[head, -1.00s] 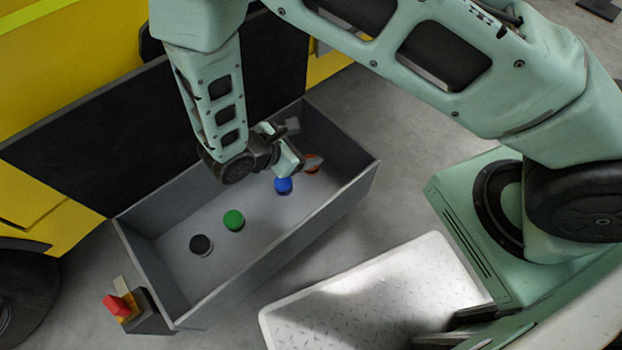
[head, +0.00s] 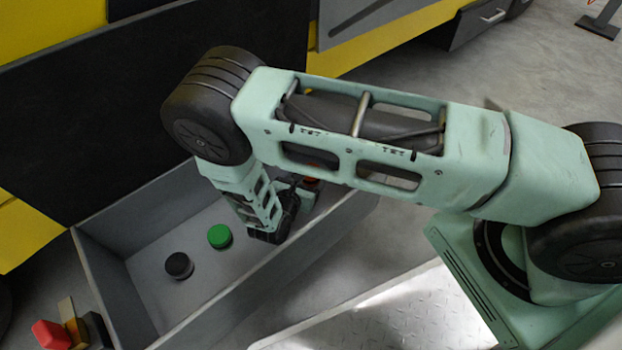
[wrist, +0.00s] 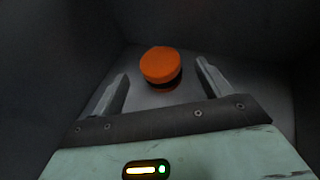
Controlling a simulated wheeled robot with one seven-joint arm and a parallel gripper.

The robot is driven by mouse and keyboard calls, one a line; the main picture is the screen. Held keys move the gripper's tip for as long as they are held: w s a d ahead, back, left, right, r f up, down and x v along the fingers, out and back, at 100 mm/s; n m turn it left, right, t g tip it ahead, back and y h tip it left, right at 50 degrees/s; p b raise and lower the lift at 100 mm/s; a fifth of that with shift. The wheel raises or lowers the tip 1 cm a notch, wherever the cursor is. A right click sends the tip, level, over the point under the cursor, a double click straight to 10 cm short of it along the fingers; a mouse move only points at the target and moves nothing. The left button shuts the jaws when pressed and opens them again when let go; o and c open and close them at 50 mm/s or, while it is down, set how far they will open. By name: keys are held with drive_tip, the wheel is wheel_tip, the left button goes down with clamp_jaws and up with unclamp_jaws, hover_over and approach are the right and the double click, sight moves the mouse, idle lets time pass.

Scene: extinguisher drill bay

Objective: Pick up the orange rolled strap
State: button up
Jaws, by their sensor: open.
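The orange rolled strap (wrist: 161,65) lies in the wrist view on the floor of the grey bin, near its far end corner. It is a short round roll with a dark lower band. In the head view only a bit of the orange strap (head: 312,181) shows past my arm. My gripper (wrist: 162,72) is open, with one finger to each side of the strap in the picture and clear gaps on both sides. The strap appears just beyond or between the fingertips; the depth is unclear. In the head view my gripper (head: 302,197) is partly hidden.
A green roll (head: 220,236) and a black roll (head: 179,265) stand in the grey bin (head: 105,285), left of my gripper. The bin walls rise close around the strap. A dark panel (head: 150,120) stands behind. A red-topped block (head: 52,335) is outside at lower left.

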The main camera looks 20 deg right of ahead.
drive_tip(key=shift+b+x, duration=0.3)
drive_tip(key=shift+x, duration=0.8)
drive_tip(key=c, duration=1.2)
drive_tip(key=shift+r, duration=0.15)
